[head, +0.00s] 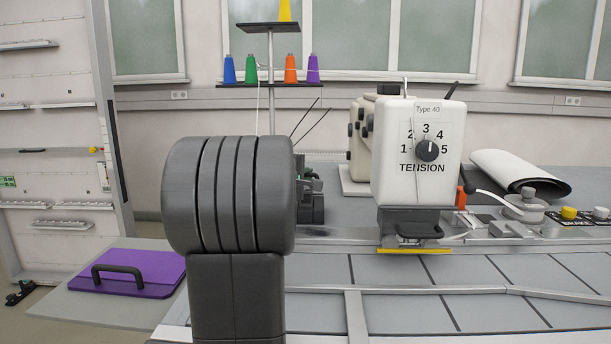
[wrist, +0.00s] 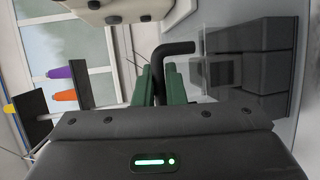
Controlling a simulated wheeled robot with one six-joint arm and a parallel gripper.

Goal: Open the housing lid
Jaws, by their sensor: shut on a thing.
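In the wrist view, my gripper (wrist: 160,74) has two green fingers closed around a black bent handle (wrist: 179,48). The handle stands between the fingers and turns to the right at its upper end.
In the head view, a white machine head marked TENSION (head: 417,180) stands over the grey table (head: 470,275). A thread stand with coloured cones (head: 290,69) rises behind my arm. A purple plate with a black handle (head: 130,273) lies at left. A rolled sheet (head: 515,172) lies at right.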

